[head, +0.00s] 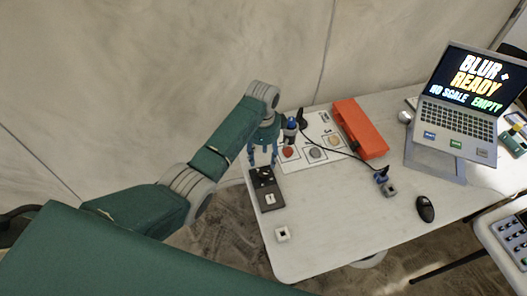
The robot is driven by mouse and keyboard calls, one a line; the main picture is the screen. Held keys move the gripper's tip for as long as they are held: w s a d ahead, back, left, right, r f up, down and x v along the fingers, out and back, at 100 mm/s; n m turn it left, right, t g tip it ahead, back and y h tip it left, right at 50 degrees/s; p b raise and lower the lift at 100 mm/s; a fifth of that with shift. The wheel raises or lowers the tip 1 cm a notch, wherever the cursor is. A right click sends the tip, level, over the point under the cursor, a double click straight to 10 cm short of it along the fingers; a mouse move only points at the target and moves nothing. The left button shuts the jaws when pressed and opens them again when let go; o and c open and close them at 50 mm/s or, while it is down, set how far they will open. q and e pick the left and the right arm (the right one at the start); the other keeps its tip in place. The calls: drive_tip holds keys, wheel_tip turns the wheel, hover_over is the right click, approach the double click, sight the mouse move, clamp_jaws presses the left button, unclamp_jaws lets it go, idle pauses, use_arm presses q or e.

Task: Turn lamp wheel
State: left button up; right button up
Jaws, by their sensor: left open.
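My left gripper (262,160) is open, its blue fingers pointing down over the far end of a dark flat device (270,197) near the table's left edge. The device has a pale patch on its near half. The fingers overlap its far end in the head view, and I cannot tell whether they touch it. No lamp wheel can be made out clearly at this size; the gripper and wrist hide part of this area. My right gripper is not in view.
A white sheet (298,158) with several round samples lies right of the gripper, with a blue and white upright object (290,130) at its edge. The front middle is clear.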

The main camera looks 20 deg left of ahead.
use_arm(q)
drive_tip(key=shift+r, duration=1.4)
